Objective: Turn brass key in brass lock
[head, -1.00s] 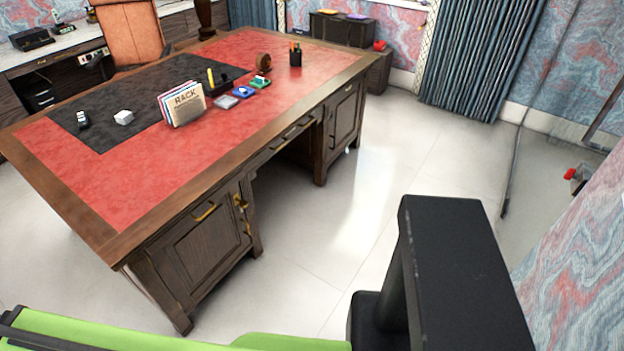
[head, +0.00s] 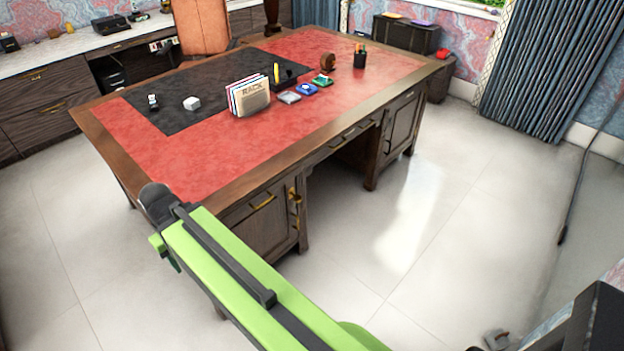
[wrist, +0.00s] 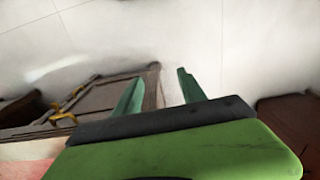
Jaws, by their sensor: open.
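Small brass fittings (head: 294,198) show at the right edge of the desk's near cabinet door in the head view. They are too small to tell key from lock. In the wrist view a brass piece (wrist: 63,117) sits on dark wood at left; I cannot tell whether it is the handle or a lock part. My gripper (wrist: 160,78) is open, its two green fingers apart with nothing between them. A dark wood edge shows beside and behind the left finger. In the head view my green arm reaches toward the near desk corner; its fingers are not clearly seen there.
The wooden desk (head: 205,176) with a red top carries a file rack (head: 250,98), a white block (head: 191,103) and a pen cup (head: 359,60). The pale floor (head: 440,200) right of the desk is clear.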

